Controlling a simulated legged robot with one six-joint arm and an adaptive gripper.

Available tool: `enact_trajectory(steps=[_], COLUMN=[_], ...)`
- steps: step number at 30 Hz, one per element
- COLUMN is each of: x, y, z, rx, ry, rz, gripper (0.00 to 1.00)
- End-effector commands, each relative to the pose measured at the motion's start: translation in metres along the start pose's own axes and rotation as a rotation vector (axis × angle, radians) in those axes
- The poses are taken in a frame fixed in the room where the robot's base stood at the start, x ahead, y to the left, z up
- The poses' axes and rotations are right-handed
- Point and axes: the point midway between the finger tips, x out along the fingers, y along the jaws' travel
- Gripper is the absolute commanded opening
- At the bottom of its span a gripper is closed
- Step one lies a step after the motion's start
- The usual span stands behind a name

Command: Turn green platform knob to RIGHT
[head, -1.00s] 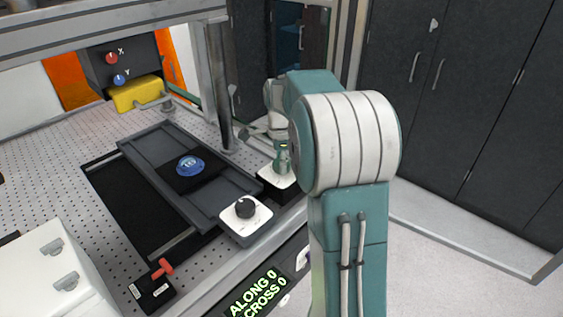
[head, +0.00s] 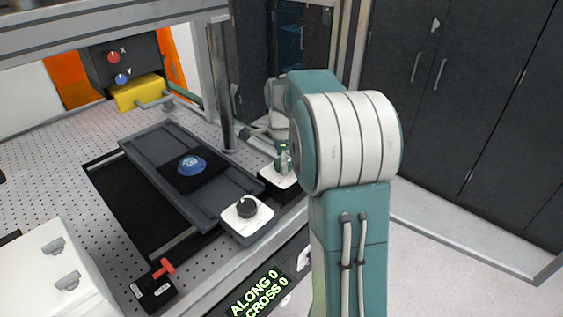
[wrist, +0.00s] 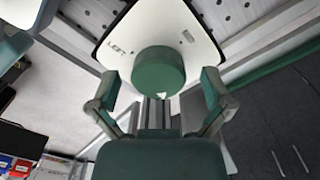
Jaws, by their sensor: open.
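The green platform knob (wrist: 158,73) shows in the wrist view, round, on a white plate (wrist: 150,22). The plate reads LEFT on the left side; a second label at its upper right is too small to read. A small white mark shows on the knob's lower edge. My gripper (wrist: 160,92) is open, with one finger on each side of the knob and a visible gap on both sides. In the head view the white plate (head: 275,178) stands at the bench's right edge, under my gripper; knob and fingers are hard to tell apart there.
A black knob (head: 247,208) on a white box stands close by on the near side. A dark stage carries a blue disc (head: 192,165). A metal post (head: 222,90) rises behind. A red-handled lever (head: 164,268) is at the near left. Dark cabinets (head: 450,100) stand right of the bench.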

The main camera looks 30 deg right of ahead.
Motion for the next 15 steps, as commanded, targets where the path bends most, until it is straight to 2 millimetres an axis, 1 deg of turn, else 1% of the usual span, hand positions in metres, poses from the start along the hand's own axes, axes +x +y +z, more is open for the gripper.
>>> enact_trajectory(steps=[2, 5, 15], x=[-0.004, -0.016, -0.085], y=[0.0, -0.001, -0.002], z=[0.0, 0.0, 0.001], rx=[0.0, 0.0, 0.0], ry=[0.0, 0.0, 0.0], rz=[-0.002, -0.005, -0.004], gripper=[1.0, 1.0, 1.0])
